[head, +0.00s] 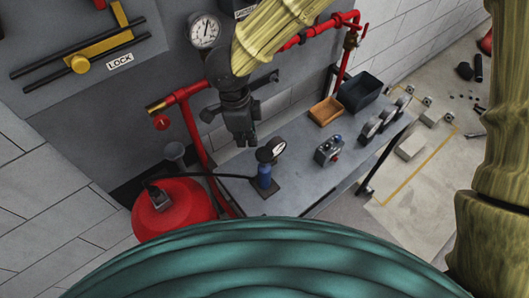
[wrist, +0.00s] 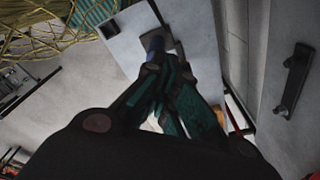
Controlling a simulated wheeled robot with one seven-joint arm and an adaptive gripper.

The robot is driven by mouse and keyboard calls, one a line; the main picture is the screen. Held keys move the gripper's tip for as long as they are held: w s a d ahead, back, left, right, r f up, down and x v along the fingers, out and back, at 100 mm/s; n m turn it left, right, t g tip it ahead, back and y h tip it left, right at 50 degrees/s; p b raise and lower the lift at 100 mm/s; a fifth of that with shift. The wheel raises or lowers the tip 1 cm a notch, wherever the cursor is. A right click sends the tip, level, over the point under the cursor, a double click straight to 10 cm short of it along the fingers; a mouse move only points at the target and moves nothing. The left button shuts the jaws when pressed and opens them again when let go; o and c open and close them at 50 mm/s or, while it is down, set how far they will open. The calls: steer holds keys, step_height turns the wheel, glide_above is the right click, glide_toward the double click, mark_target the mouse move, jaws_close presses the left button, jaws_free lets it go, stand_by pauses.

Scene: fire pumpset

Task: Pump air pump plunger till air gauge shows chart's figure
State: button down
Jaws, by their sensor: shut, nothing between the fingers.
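The air pump (head: 264,175) is a small blue cylinder on a dark base, standing on the grey bench. A round black-rimmed gauge (head: 271,150) with a pale face sits at its top; its reading is too small to make out. My gripper (head: 243,142) points down above and slightly left of the pump, apart from it in the head view. Its fingers are shut and empty. In the wrist view the fingertips (wrist: 168,72) lie close below the blue pump body (wrist: 155,43), partly covering it. The plunger cannot be made out clearly. No chart is readable.
A red tank (head: 172,210) joins the pump by a black hose. The bench (head: 225,160) also holds a grey switch box (head: 328,151), a wooden tray (head: 325,111), a black bin (head: 360,92) and several dial-like discs. Red pipework and a wall gauge (head: 205,29) stand behind.

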steer(key=r, duration=0.4)
steer(key=shift+a+r, duration=0.2)
stand_by(1.0)
